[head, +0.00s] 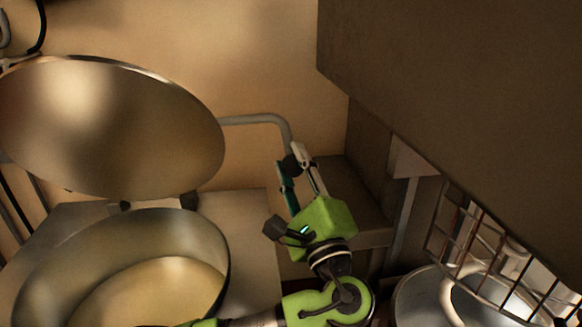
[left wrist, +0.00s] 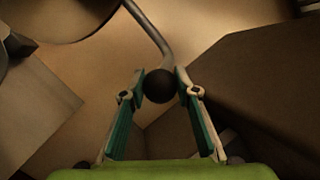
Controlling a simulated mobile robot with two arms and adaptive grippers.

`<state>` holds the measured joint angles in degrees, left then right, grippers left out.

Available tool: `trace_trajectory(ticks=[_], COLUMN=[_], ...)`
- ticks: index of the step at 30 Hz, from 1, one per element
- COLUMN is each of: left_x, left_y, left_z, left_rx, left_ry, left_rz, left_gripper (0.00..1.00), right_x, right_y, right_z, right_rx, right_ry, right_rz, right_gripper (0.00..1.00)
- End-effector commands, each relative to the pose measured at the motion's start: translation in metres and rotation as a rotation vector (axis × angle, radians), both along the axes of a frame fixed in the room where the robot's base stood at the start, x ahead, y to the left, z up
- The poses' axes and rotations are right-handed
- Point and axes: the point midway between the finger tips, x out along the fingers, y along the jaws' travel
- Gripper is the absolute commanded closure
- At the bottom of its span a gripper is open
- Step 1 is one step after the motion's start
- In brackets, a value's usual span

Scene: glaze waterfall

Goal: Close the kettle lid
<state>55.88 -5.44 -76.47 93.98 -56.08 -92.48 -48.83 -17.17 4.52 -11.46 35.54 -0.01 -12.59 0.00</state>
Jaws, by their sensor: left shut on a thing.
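The large metal kettle (head: 40,270) stands at the lower left in the head view, and its inside is visible. Its round lid (head: 110,125) is raised open above it, tilted up. A bent grey handle bar (head: 255,120) runs from the lid to the right and turns down to a dark ball knob (head: 290,164). My left gripper (head: 298,164) is shut on this knob. In the left wrist view the knob (left wrist: 160,86) sits between the two fingertips, with the bar (left wrist: 148,28) rising from it. My right gripper is not in view.
A big brown box-like surface (head: 460,100) fills the upper right. A wire rack (head: 470,240) and a round metal pot (head: 415,295) are at the lower right. A plain wall (head: 260,50) lies behind the lid.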

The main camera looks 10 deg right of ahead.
Motion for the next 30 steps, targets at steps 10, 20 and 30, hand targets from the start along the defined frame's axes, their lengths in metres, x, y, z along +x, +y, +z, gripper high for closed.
trace_trajectory(ticks=[10,20,30], left_x=[-0.0052,-0.005,-0.0051], left_y=[0.0003,0.0003,0.0001], left_z=[-0.0088,-0.0082,-0.0062], left_rx=[0.003,0.003,0.002], left_ry=[-0.023,-0.023,-0.025], left_rz=[0.002,0.002,0.001], left_gripper=[1.0,0.56,0.54], right_x=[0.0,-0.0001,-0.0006], right_y=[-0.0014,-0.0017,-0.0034], right_z=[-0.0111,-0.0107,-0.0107], right_rx=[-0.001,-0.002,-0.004], right_ry=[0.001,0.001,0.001], right_rz=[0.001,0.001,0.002], right_gripper=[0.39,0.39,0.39])
